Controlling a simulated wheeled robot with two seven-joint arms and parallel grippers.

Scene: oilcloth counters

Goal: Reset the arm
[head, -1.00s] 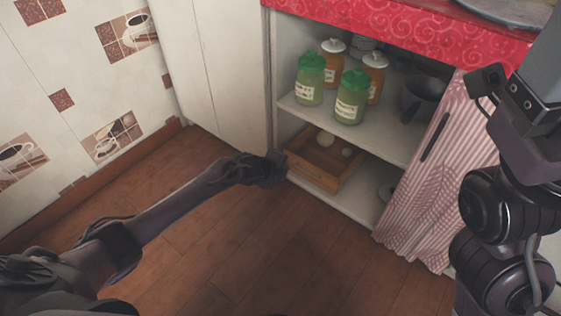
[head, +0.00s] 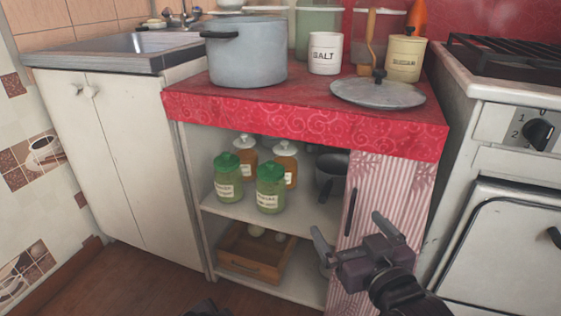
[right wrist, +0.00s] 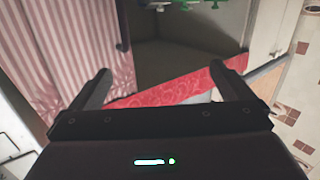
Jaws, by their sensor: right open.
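My right gripper (head: 347,224) is open and empty in front of the pink striped curtain door (head: 383,200) of the cabinet. In the right wrist view the two fingers of the right gripper (right wrist: 162,76) stand wide apart with nothing between them. The curtain (right wrist: 75,50) fills the left of that view, and a strip of red cloth (right wrist: 180,90) shows beyond the fingers. A small dark piece at the bottom edge of the head view seems to be the end of my left arm (head: 202,307); the rest of it is out of frame.
The open cabinet holds green jars (head: 270,190), orange jars (head: 285,165), a dark pot (head: 328,178) and a wooden crate (head: 250,256). On the red counter (head: 300,125) stand a grey pot (head: 246,55), a salt canister (head: 324,53) and a lid (head: 378,94). A stove (head: 510,170) stands right.

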